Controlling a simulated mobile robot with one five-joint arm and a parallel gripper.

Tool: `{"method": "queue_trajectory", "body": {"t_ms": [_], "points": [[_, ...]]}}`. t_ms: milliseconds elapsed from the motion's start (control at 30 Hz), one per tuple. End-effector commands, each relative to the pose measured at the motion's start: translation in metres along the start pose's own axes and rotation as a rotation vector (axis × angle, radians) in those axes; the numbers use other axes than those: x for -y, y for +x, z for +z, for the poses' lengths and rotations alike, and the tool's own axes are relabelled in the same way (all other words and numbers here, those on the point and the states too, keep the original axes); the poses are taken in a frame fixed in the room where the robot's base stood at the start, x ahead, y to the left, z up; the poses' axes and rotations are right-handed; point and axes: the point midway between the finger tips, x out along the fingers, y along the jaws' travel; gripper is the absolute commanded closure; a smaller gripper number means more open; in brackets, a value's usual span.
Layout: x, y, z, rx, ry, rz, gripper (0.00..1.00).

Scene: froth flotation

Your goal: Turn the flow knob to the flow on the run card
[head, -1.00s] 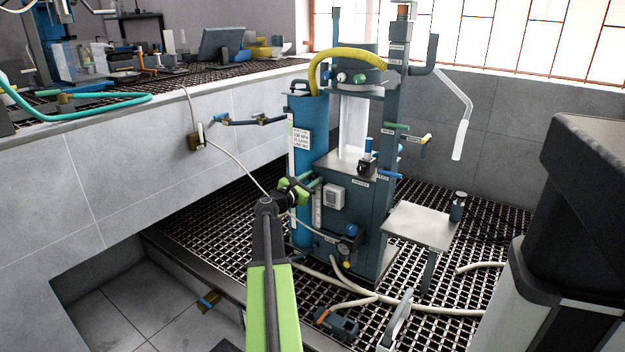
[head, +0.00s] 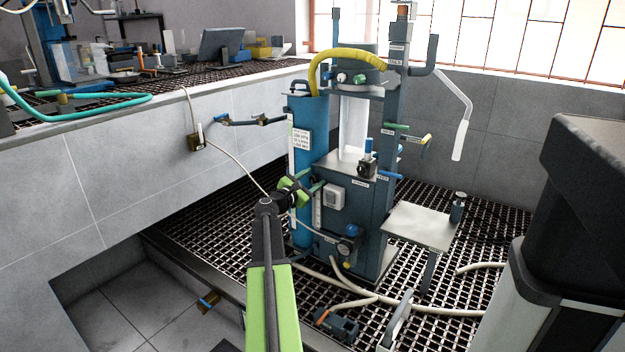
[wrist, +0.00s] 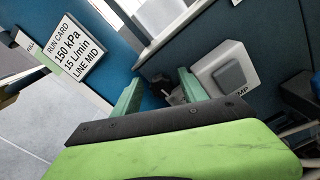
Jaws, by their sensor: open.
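The white run card (wrist: 72,46) reads 150 kPa, 15 L/min, LINE MID in the wrist view. In the head view it hangs on the blue cylinder (head: 302,140), its text too small there to read fully. My gripper (wrist: 158,92) is open, with green fingers beside the machine's blue housing. A small dark part (wrist: 167,86) shows between and beyond the fingers; I cannot tell whether it is the flow knob or whether they touch it. In the head view my gripper (head: 302,188) is in front of the cylinder and hides part of the machine.
A grey switch box (head: 334,197) is just right of my gripper; it also shows in the wrist view (wrist: 230,75). A gauge with a blue knob (head: 352,231) sits lower. Pale hoses (head: 335,285) cross the grating. A small side table (head: 420,226) stands at right.

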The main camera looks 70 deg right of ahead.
Motion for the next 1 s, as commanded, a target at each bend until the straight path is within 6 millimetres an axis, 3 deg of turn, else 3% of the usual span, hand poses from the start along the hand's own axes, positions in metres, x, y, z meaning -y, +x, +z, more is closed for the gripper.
{"method": "queue_trajectory", "body": {"t_ms": [167,600,800,1000], "points": [[0.001,-0.029,0.001,-0.002,0.000,0.003,0.50],[0.000,-0.146,0.003,-0.002,0.000,0.003,0.50],[-0.001,-0.170,0.003,-0.001,0.000,0.001,0.50],[-0.001,-0.173,0.003,0.000,0.000,0.000,0.50]]}}
